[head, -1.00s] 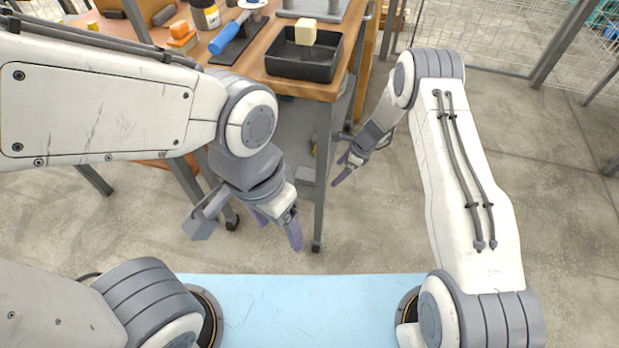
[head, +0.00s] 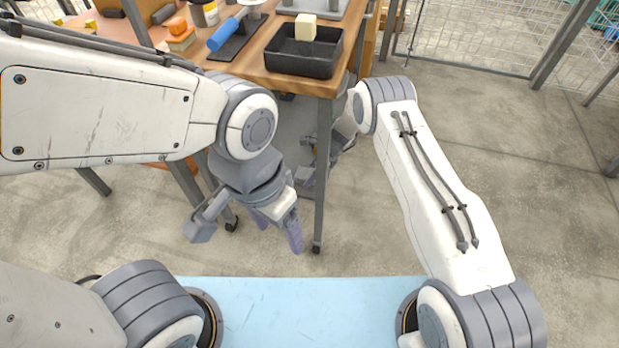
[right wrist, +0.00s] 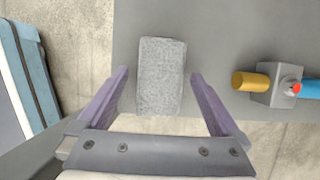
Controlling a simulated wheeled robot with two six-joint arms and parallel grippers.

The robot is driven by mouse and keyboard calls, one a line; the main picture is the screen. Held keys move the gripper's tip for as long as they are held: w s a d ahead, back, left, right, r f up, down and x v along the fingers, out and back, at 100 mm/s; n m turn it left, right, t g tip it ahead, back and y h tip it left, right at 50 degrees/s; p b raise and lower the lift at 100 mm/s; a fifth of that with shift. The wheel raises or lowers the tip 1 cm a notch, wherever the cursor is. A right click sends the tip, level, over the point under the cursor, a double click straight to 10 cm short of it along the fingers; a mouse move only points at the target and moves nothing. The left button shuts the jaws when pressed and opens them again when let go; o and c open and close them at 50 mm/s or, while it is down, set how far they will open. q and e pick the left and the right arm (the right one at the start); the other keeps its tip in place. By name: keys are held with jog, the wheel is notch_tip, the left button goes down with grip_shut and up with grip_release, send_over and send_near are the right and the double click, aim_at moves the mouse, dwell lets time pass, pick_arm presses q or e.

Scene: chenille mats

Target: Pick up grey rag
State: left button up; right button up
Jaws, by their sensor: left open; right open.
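In the right wrist view a grey rag (right wrist: 162,76) lies flat on a dark grey shelf (right wrist: 215,40). It is a rough-textured rectangle. My right gripper (right wrist: 160,82) is open, its purple fingers on either side of the rag in the picture; I cannot tell its height above it. In the head view my right gripper (head: 310,178) is low by the table's lower shelf, partly behind a table leg, and the rag cannot be made out there. My left gripper (head: 278,235) is open and empty, over the floor in front of the table.
The table (head: 275,75) holds a black tray (head: 303,52) with a pale yellow block (head: 305,27) and a blue-handled tool (head: 226,34). A table leg (head: 322,170) stands near my right gripper. A grey block with a yellow cylinder (right wrist: 250,81) is right of the rag.

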jog(key=shift+f+b, duration=0.2)
jog(key=shift+b, duration=0.1)
dwell(0.4)
jog(key=c, duration=1.3)
